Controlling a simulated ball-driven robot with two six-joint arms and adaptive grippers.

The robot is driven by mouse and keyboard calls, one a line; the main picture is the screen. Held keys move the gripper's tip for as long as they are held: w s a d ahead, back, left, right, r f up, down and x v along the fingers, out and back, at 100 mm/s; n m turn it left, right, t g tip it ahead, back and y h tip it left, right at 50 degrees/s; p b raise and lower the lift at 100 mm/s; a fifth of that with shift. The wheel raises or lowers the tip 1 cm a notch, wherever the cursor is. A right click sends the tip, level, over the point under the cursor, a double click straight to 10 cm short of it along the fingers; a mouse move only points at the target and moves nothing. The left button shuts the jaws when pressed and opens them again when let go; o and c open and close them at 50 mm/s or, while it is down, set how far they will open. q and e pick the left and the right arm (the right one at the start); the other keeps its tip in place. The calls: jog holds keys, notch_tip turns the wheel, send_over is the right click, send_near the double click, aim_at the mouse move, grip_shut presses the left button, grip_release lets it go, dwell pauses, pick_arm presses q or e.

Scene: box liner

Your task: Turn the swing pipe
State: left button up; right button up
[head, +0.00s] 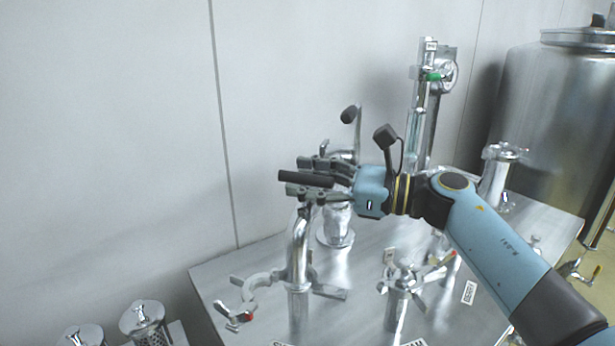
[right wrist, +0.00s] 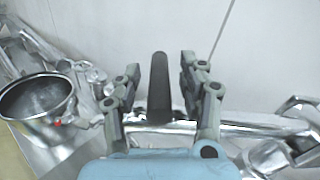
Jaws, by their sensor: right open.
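The swing pipe (head: 298,245) is a shiny bent steel tube rising from the steel panel in the head view. A black handle (head: 292,177) is at its top. In the right wrist view the black handle (right wrist: 159,80) stands between my fingers, and a steel tube (right wrist: 245,131) runs across behind it. My right gripper (head: 305,176) is open, with one finger on each side of the handle; it also shows open in the right wrist view (right wrist: 159,75). Gaps show between handle and fingers there. The gripper hides part of the pipe's top. My left gripper is out of view.
A port with a clamp (head: 400,283) stands right of the pipe on the panel (head: 225,268). An open clamp (head: 262,283) juts out left. A tall valve column (head: 425,115) and a black-knobbed lever (head: 350,114) stand behind. A tank (head: 555,105) is far right.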

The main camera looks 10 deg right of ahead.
jog(key=c, duration=0.4)
grip_shut()
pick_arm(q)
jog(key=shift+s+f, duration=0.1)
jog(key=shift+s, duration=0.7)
